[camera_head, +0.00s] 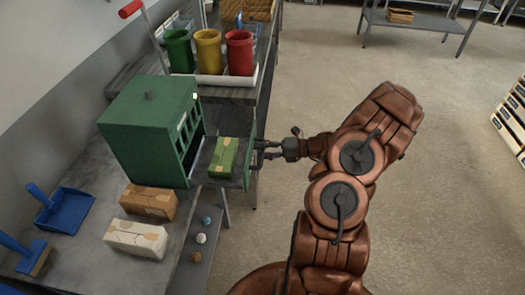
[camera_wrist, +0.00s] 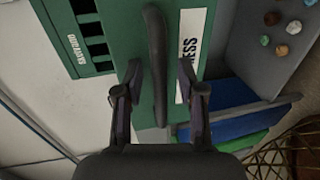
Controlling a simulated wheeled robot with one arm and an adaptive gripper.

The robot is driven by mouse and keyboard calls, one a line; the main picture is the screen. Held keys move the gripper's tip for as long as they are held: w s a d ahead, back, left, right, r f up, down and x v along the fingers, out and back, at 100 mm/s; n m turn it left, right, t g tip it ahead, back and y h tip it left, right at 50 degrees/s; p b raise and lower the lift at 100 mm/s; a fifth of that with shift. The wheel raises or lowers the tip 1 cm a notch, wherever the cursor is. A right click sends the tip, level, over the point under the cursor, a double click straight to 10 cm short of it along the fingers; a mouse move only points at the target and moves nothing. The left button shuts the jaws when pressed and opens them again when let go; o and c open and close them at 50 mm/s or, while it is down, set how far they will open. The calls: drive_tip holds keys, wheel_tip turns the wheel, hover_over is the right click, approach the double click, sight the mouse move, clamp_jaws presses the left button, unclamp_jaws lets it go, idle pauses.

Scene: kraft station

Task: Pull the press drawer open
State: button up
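The green press (camera_head: 150,125) stands on the grey bench at the left in the head view. Its drawer (camera_head: 208,178) is out towards the right, with a green block (camera_head: 223,157) in it. In the wrist view, the green drawer front (camera_wrist: 120,22) carries a dark upright bar handle (camera_wrist: 155,45) and a white label, partly hidden, ending in "ESS". My gripper (camera_head: 263,150) is at the drawer front. In the wrist view my gripper (camera_wrist: 160,78) is open, one finger on each side of the handle, with gaps visible between fingers and handle.
A brown block (camera_head: 150,201) and a pale block (camera_head: 136,238) lie in front of the press. Green, yellow and red cups (camera_head: 208,52) stand behind it. Small balls (camera_head: 201,238) rest on a lower ledge. Blue dustpan (camera_head: 66,212) lies left.

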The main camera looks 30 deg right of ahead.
drive_tip(key=v, duration=1.2)
idle(0.3)
drive_tip(key=a+r+n+g, duration=0.45)
drive_tip(key=a+n, duration=0.25)
drive_tip(key=a, duration=0.2)
drive_tip(key=a+r+n+g, duration=0.4)
drive_tip(key=a+r+n, duration=0.1)
drive_tip(key=a+n, duration=0.35)
drive_tip(key=s+a+r+n+g+h, duration=0.35)
drive_tip(key=s+a+n, duration=0.35)
drive_tip(key=a+n, duration=0.35)
drive_tip(key=s+r+n+h, duration=0.2)
drive_tip(key=s+n+h, duration=0.6)
drive_tip(key=s+n, duration=0.9)
drive_tip(key=shift+a+r+n, duration=0.3)
drive_tip(key=shift+r+n, duration=0.05)
drive_tip(key=shift+n, duration=0.25)
